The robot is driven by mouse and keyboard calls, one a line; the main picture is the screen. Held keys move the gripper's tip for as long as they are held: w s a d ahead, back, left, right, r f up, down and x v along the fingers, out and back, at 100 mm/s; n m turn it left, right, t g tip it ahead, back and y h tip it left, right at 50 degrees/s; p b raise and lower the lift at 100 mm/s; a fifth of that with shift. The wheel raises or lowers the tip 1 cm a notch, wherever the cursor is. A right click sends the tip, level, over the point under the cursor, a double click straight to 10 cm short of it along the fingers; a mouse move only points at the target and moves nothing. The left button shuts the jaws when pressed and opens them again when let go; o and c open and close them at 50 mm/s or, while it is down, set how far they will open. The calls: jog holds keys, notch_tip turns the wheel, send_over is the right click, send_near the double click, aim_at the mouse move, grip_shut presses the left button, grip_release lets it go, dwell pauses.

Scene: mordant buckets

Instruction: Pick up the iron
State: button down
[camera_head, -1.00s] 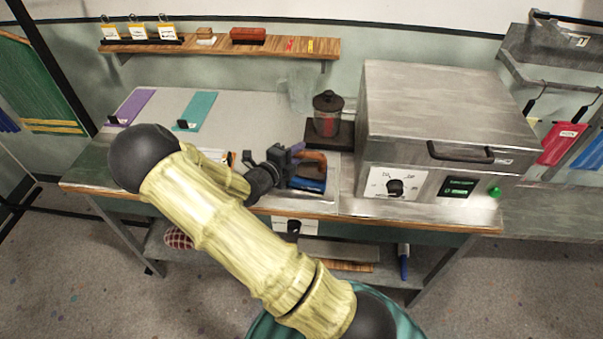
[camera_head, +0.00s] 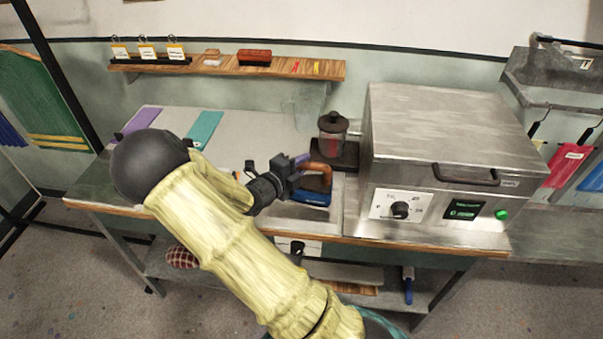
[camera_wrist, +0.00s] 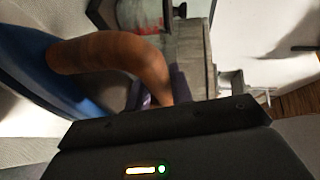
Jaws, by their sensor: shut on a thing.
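The iron (camera_head: 312,198) has a blue body and a brown curved handle. It is over the right part of the worktop, in front of the dark-lidded jar and left of the steel oven. My gripper (camera_head: 298,170) reaches in from the left and is shut on the iron's handle. In the wrist view the iron's blue body (camera_wrist: 55,85) is at the left, with its brown handle (camera_wrist: 110,50) curving into the jaws. The fingers are partly hidden there by the dark gripper housing. I cannot tell for sure whether the iron's underside clears the surface.
The oven (camera_head: 440,130) stands close on the right. The jar (camera_head: 332,125) is just behind the iron. Purple (camera_head: 138,122) and teal (camera_head: 205,130) strips lie on the worktop at the back left. A wall shelf (camera_head: 225,67) runs above. The worktop's middle is mostly clear.

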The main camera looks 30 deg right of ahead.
notch_tip(320, 180, up, 7)
jog(key=shift+f, duration=0.15)
jog(key=shift+f, duration=0.15)
dwell(0.8)
